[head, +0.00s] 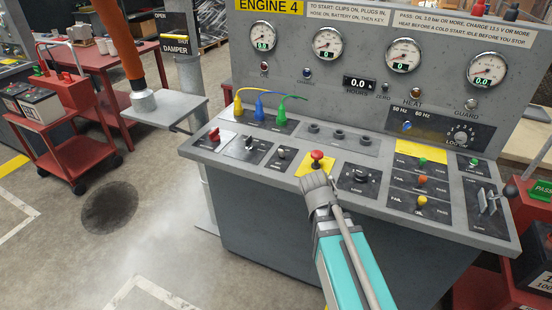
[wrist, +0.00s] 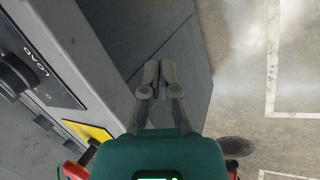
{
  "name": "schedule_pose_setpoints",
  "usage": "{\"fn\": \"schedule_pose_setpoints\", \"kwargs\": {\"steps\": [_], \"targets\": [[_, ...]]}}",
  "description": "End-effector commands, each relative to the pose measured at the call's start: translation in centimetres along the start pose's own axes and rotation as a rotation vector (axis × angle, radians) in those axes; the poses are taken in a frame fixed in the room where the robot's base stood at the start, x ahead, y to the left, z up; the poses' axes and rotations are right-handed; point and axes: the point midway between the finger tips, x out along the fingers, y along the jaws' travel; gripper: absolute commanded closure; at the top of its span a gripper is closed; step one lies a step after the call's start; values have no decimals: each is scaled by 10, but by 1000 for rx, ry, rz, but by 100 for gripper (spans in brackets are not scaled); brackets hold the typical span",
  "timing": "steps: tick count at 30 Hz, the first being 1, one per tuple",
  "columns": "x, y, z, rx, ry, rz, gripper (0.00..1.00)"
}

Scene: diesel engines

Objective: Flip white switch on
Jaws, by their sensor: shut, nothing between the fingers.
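On the console (head: 240,172) in the head view, a small pale toggle switch (head: 248,143) stands on a black plate, left of centre. A red rocker switch (head: 214,135) is to its left and another pale control (head: 281,154) to its right. I cannot tell for sure which is the white switch, or its position. My gripper (head: 318,181) is at the console's front edge, just below the red button, right of these switches. In the wrist view my gripper (wrist: 159,72) is shut and empty, its fingers together in front of the console's front face.
A red mushroom button (head: 317,156) on a yellow plate is just beyond my gripper, with a black knob (head: 359,178) to its right. Yellow, blue and green plugs (head: 280,114) stand behind the left switches. Open floor (head: 150,255) lies left of the console.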

Motion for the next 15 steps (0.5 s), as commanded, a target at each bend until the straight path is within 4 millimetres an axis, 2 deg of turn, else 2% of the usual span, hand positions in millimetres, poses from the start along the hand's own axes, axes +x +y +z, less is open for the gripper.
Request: {"fn": "schedule_pose_setpoints", "kwargs": {"steps": [1,8,15], "targets": [[-3,-2,-15,-101,4,51,100],[-31,-7,-71,-583,-24,306,100],[-71,-16,-133,-1095,-111,593,100]]}}
